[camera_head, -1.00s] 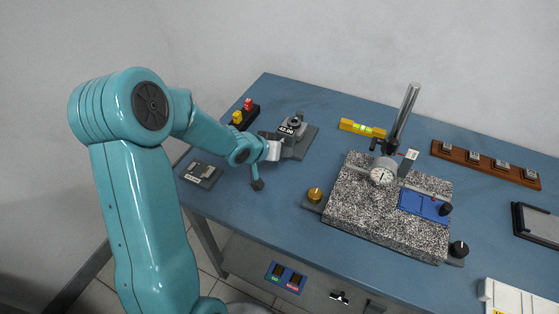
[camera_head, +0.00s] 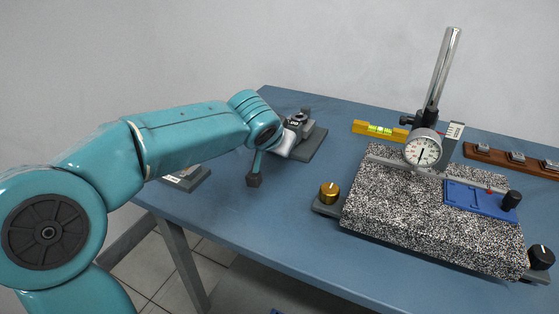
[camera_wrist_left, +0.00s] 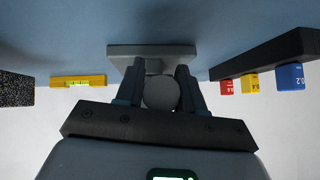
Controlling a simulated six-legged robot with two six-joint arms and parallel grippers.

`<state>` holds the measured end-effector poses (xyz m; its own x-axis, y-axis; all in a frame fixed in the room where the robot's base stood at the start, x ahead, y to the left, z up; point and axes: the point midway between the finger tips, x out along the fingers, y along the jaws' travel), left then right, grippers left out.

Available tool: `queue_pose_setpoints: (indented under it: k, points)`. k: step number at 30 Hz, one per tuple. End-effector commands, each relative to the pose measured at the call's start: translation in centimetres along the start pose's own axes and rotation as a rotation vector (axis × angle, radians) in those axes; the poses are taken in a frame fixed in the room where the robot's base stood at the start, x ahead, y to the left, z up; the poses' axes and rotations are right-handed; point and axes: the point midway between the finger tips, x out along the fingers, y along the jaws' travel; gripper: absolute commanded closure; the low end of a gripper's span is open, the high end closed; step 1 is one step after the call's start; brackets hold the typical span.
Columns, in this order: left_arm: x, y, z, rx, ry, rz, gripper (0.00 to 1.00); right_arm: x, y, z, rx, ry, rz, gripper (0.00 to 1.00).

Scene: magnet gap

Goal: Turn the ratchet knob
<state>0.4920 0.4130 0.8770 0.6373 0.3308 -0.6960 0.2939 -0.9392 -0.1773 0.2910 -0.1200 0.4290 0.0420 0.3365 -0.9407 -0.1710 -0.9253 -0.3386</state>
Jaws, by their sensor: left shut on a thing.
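The micrometer stand (camera_head: 318,146), a small grey device on a grey base, sits at the back left of the blue table. My left gripper (camera_head: 288,140) reaches it from the left, and the white gripper body hides much of its near end. In the left wrist view, a round grey knob (camera_wrist_left: 160,93) lies between the two fingers of my left gripper (camera_wrist_left: 160,76), which are shut on it. The grey base (camera_wrist_left: 130,50) shows beyond it. My right gripper is not in view.
In the wrist view, a black rack (camera_wrist_left: 265,52) holds coloured blocks.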

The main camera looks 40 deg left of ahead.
Motion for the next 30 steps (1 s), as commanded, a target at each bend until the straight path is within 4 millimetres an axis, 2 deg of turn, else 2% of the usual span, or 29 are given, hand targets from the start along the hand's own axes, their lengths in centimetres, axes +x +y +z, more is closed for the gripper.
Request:
queue_pose_setpoints:
  k: [1,4,12,21,30]
  points:
    - [0.5,0.3,0.5,0.023,-0.001,-0.019,0.93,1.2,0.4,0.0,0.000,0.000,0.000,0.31]
    - [0.6,0.2,0.6,0.084,-0.001,-0.082,0.93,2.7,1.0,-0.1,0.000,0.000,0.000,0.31]
    - [0.4,-0.1,0.4,0.236,-0.003,-0.237,0.93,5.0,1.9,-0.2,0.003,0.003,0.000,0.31]
    - [0.2,-0.4,0.2,0.344,-0.006,-0.345,0.93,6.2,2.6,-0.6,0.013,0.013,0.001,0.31]
    - [0.0,-0.6,0.1,0.379,-0.006,-0.384,0.93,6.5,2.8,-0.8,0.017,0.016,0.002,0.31]
